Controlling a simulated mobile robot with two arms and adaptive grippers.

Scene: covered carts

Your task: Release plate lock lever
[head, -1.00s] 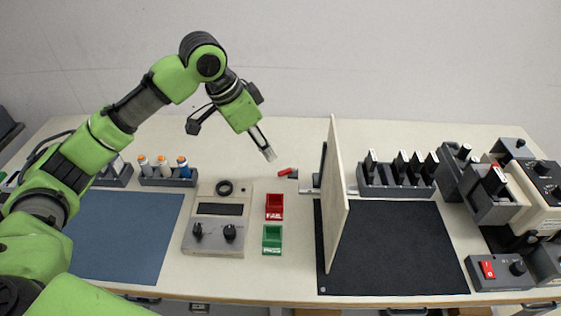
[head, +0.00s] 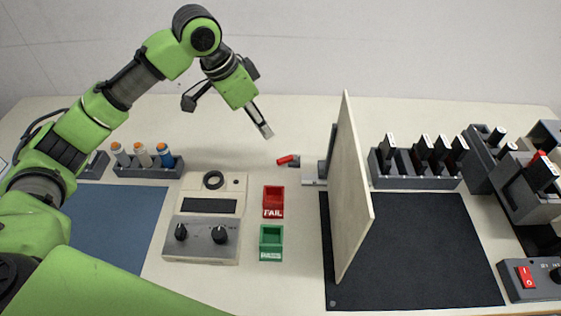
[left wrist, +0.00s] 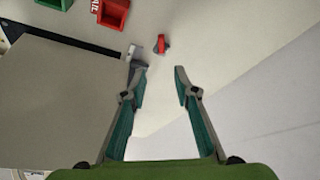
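The lock lever (head: 287,160) has a red handle and sits at the left foot of the upright plate (head: 352,190), low over the table. In the left wrist view the red lever (left wrist: 161,44) lies ahead of the fingertips, and the plate (left wrist: 60,100) fills the left side. My left gripper (head: 265,131) is above and behind the lever, pointing down toward the table and apart from it. In the left wrist view its two fingers (left wrist: 158,75) are spread with nothing between them. My right gripper is not in view.
A red FAIL bin (head: 273,201) and a green PASS bin (head: 271,243) stand left of the plate. A grey control box (head: 203,238) is beside them. A rack of black-handled tools (head: 415,170) stands right of the plate. The table behind the lever is clear.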

